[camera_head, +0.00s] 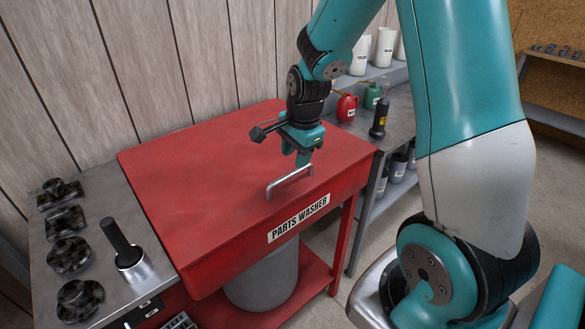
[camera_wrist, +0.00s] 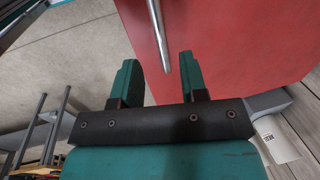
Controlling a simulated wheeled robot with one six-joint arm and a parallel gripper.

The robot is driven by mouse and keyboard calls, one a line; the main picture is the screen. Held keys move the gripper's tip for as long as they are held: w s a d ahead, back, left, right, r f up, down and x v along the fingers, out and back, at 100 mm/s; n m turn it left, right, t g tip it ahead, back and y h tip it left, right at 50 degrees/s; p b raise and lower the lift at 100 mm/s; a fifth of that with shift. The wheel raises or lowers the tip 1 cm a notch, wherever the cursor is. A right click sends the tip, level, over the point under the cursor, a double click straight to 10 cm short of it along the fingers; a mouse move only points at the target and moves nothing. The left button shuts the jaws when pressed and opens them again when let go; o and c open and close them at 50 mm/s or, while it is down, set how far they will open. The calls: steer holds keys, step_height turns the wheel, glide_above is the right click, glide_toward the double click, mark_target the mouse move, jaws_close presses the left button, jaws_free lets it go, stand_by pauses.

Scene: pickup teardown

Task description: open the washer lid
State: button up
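The red parts washer lid (camera_head: 190,170) is shut flat on the washer, above the "PARTS WASHER" label (camera_head: 298,218). A pale metal bar handle (camera_head: 288,182) stands on the lid near its front edge. My gripper (camera_head: 303,160) points down just above the right end of the handle. In the wrist view my gripper (camera_wrist: 158,66) is open, with its two teal fingers apart. The handle (camera_wrist: 158,30) shows there with its end between the fingertips, nearer the right finger. I cannot tell whether the fingers touch it. The red lid (camera_wrist: 235,40) fills the upper right there.
A shelf at right holds a red can (camera_head: 347,107), a green can (camera_head: 371,96) and a dark bottle (camera_head: 380,118). A grey drum (camera_head: 262,280) sits below.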

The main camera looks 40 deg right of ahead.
mark_target(292, 173)
steer(key=f, duration=0.2)
steer(key=w+f, duration=0.1)
steer(key=f, duration=0.2)
steer(key=shift+f, duration=0.2)
jaws_close()
